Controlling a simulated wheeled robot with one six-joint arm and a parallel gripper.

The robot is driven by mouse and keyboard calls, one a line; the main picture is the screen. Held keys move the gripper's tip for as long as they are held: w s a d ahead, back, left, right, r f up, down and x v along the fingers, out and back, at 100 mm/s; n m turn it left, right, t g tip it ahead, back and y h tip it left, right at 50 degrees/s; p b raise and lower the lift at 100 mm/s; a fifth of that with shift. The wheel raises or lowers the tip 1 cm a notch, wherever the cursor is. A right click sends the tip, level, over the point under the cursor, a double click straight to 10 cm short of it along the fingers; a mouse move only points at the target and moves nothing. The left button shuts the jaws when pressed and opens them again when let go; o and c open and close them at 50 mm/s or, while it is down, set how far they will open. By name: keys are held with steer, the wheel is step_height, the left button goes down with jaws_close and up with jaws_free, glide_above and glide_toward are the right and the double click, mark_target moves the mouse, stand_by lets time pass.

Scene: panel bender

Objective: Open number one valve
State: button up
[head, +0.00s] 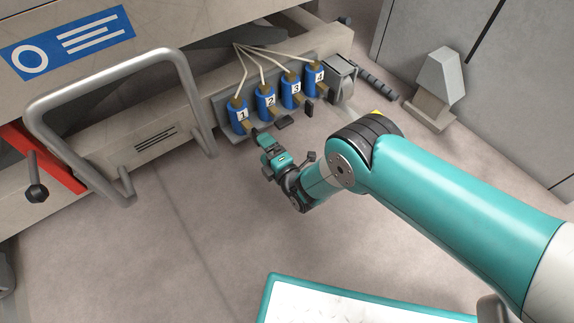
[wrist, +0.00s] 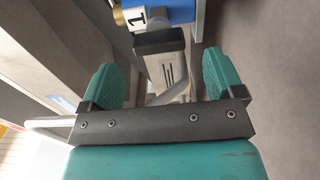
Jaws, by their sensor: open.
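The number one valve (head: 239,116) is a blue cylinder with a white "1" label, leftmost in a row on a grey bracket. My gripper (wrist: 160,78) is open, with a green finger on either side of the line to the handle. I cannot tell whether the handle end is between the tips or just past them. In the head view, my gripper (head: 264,141) is close in front of the valve.
Blue valves two (head: 266,102), three (head: 291,91) and four (head: 315,79) stand close on the right, with pale hoses above. The floor in front is clear.

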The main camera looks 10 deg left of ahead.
steer(key=s+d+f+h+p, duration=0.1)
steer(key=d+f+p, duration=0.1)
steer(key=d+f, duration=0.1)
steer(key=s+d+f+m+h+p, duration=0.1)
steer(key=d+f+p, duration=0.1)
steer(key=d, duration=0.4)
steer(key=s+d+f+p, duration=0.1)
steer(key=d+f+p, duration=0.1)
steer(key=d+f, duration=0.1)
steer(key=shift+s+d+f+m+h, duration=0.1)
steer(key=shift+d+f+m+h, duration=0.1)
steer(key=shift+d, duration=0.2)
steer(key=shift+s+d+f+m+h, duration=0.1)
steer(key=shift+d+h, duration=0.1)
steer(key=shift+d, duration=0.2)
steer(key=shift+s+d+f, duration=0.1)
steer(key=shift+d+f, duration=0.15)
steer(key=shift+f, duration=0.2)
